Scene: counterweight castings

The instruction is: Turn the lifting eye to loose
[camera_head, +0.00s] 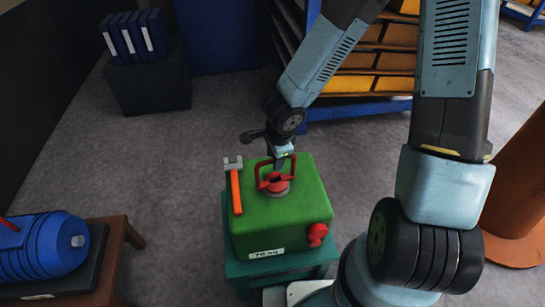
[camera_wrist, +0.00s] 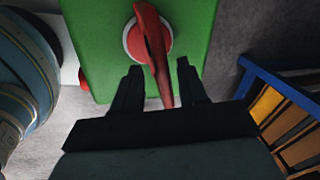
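The red lifting eye (camera_head: 275,182) stands on a grey disc on top of a green casting (camera_head: 290,217). In the wrist view the lifting eye (camera_wrist: 150,38) shows as a long red bar over a pale disc with a red part. My gripper (camera_head: 281,160) is just above and behind the eye in the head view. In the wrist view my gripper (camera_wrist: 158,66) is open, and the near part of the red bar lies between its fingers with gaps on both sides. In the head view the fingertips are partly hidden.
An orange-handled hammer (camera_head: 237,190) lies on the casting's left edge. A red knob (camera_head: 317,234) sticks out near its front right corner. A teal stand (camera_head: 300,262) bears the casting. A blue-framed rack (camera_head: 360,108) stands behind; a blue motor (camera_head: 45,248) is at left.

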